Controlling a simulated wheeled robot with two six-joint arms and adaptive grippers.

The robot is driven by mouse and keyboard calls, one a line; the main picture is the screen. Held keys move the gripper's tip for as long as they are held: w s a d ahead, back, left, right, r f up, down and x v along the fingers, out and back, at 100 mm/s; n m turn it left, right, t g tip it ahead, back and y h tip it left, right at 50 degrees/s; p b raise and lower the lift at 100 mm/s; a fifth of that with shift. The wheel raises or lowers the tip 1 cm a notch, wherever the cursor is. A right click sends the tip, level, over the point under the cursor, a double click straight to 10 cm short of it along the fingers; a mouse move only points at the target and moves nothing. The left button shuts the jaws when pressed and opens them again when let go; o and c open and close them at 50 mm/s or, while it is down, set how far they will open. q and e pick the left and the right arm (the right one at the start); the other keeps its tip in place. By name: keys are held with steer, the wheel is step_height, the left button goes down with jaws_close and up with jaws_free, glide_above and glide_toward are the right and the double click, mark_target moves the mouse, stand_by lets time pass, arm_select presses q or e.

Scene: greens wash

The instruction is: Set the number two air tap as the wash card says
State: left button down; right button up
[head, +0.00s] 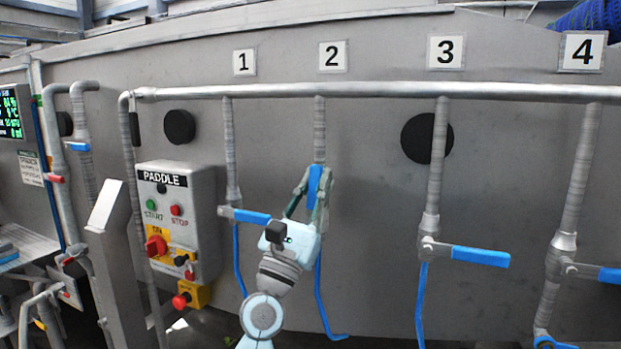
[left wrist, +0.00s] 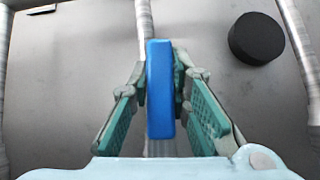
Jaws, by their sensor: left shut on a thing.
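The number 2 label (head: 332,56) hangs above the second vertical pipe (head: 319,130). That pipe's tap has a blue handle (head: 316,182), which stands upright, in line with the pipe. My left gripper (head: 311,192) is shut on this handle, one finger on each side. In the left wrist view the blue handle (left wrist: 160,90) stands upright between the green fingers (left wrist: 160,98). The tap's body is hidden behind the gripper. My right gripper is out of view. A small printed card (head: 31,168) hangs at the left; its text is too small to read.
The tap 1 handle (head: 251,216), tap 3 handle (head: 480,256) and tap 4 handle (head: 609,275) lie across their pipes, pointing right. A PADDLE control box (head: 178,215) with buttons stands left of my arm. A horizontal pipe (head: 390,89) runs above the taps.

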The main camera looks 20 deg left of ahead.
arm_select(q)
steer(key=shift+s+r, duration=0.15)
steer(key=shift+r, duration=0.15)
steer(key=c, duration=1.5)
jaws_free()
steer(key=shift+c, duration=0.2)
steer(key=shift+o, duration=0.3)
steer(key=shift+f, duration=0.1)
steer(key=shift+f, duration=0.15)
steer(key=v, duration=1.1)
steer(key=shift+s+f, duration=0.3)
steer(key=shift+c, duration=0.2)
